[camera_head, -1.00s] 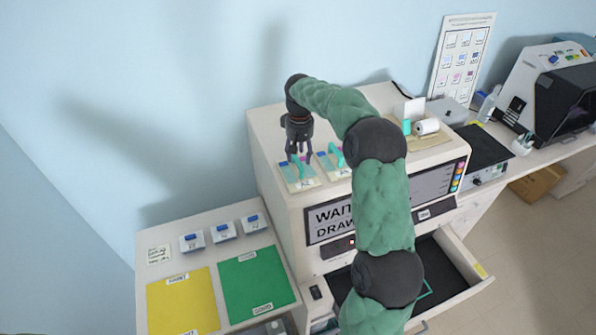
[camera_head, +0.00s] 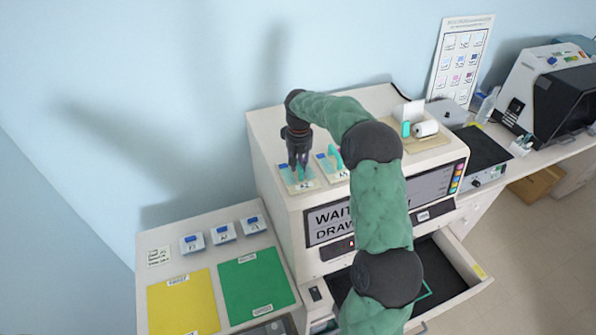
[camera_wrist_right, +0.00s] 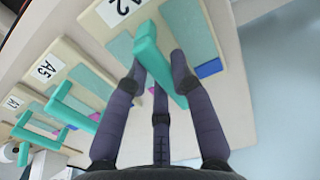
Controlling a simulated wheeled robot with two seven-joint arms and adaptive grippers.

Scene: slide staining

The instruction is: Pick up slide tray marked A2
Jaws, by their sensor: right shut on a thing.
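The slide tray marked A2 (camera_wrist_right: 205,70) is a pale plate with teal and blue patches and a teal upright handle (camera_wrist_right: 165,62); its label shows in the right wrist view. In the head view the A2 tray (camera_head: 303,187) lies at the left end of the machine's top. My right gripper (camera_head: 300,172) reaches down over it, and in the right wrist view its fingers (camera_wrist_right: 160,85) are shut on the teal handle. The tray appears to rest on the machine. My left gripper is not in view.
Tray A5 (camera_wrist_right: 85,75) with its own teal handle lies beside A2, and another tray lies beyond it. The white machine (camera_head: 275,210) has an open drawer (camera_head: 455,285) at its front. Yellow (camera_head: 182,303) and green (camera_head: 257,283) mats lie on the left bench.

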